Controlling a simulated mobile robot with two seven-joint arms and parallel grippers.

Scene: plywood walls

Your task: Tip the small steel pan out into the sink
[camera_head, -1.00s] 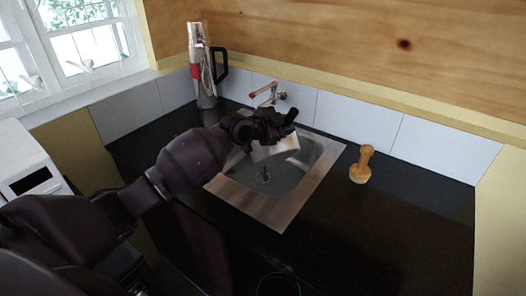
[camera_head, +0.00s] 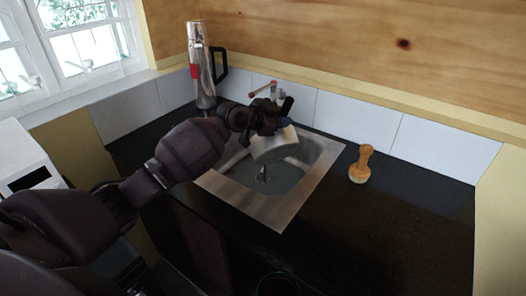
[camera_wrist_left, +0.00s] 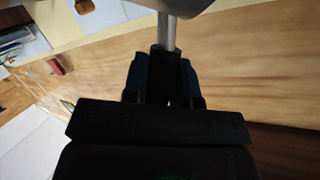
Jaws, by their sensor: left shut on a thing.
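The small steel pan (camera_head: 274,148) hangs tilted over the sink, below my left gripper (camera_head: 281,112). My left gripper is shut on the pan's handle; the handle (camera_wrist_left: 167,30) shows between the fingers in the left wrist view, with a bit of the pan at the top edge. The steel sink (camera_head: 249,202) is set in the dark counter, its basin partly hidden by the pan and my arm. I cannot see whether anything is in the pan. My right gripper is not in view.
A tall steel flask with a black handle (camera_head: 203,72) stands at the back left. The tap (camera_head: 264,89) is behind the sink, close to my left gripper. A wooden brush (camera_head: 361,165) stands right of the sink. The counter (camera_head: 415,220) is clear at the right.

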